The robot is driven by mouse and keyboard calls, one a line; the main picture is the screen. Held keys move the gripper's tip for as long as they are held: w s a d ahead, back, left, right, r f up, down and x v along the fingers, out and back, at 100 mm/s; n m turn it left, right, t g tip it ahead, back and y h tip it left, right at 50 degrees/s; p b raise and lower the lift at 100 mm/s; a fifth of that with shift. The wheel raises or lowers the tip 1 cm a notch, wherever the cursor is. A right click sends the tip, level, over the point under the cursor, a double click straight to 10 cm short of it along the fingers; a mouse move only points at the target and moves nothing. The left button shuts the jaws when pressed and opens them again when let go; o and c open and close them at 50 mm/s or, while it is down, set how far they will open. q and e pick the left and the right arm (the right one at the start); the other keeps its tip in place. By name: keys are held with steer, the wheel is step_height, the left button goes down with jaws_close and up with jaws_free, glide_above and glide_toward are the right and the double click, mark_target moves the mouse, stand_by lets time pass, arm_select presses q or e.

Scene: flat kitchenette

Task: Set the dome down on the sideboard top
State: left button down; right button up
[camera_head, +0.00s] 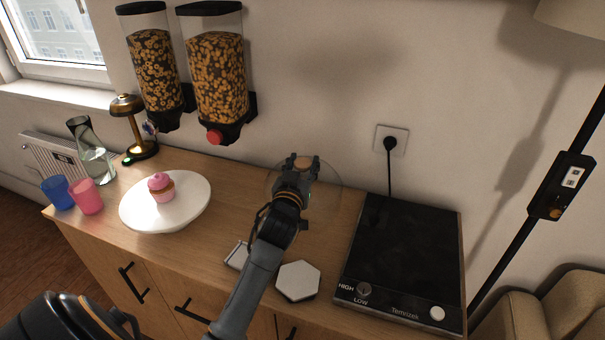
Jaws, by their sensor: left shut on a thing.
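The dome (329,187) is clear glass and faint, with a brownish knob at its top. It shows over the back middle of the sideboard top (222,240), between the white plate and the black hob. My left gripper (301,166) is shut on the dome at its knob. My gripper and forearm hide part of the dome. I cannot tell whether its rim touches the wood or hangs just above it. My right gripper is not in view.
A white plate (137,216) with a pink cupcake (161,188) stands left. Blue (57,192) and pink (87,197) cups, a carafe (94,160) and a brass lamp (140,150) are farther left. A hexagonal coaster (298,281) lies in front; the hob (405,250) is right. Cereal dispensers (218,80) hang behind.

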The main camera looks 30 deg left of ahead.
mark_target(303, 172)
arm_select(q)
step_height(303, 172, down, 2)
steer(key=shift+f, duration=0.3)
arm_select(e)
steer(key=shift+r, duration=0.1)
arm_select(q)
steer(key=shift+f, duration=0.1)
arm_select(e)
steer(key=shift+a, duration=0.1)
arm_select(q)
steer(key=c, duration=1.2)
jaws_free()
steer(key=shift+f, duration=0.15)
steer(key=o, duration=0.5)
steer(key=shift+s, duration=0.1)
steer(key=shift+c, duration=0.2)
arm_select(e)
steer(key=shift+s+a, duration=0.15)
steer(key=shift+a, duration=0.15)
arm_select(q)
steer(key=shift+r, duration=0.2)
steer(key=b+v, duration=0.1)
steer(key=v, duration=1.1)
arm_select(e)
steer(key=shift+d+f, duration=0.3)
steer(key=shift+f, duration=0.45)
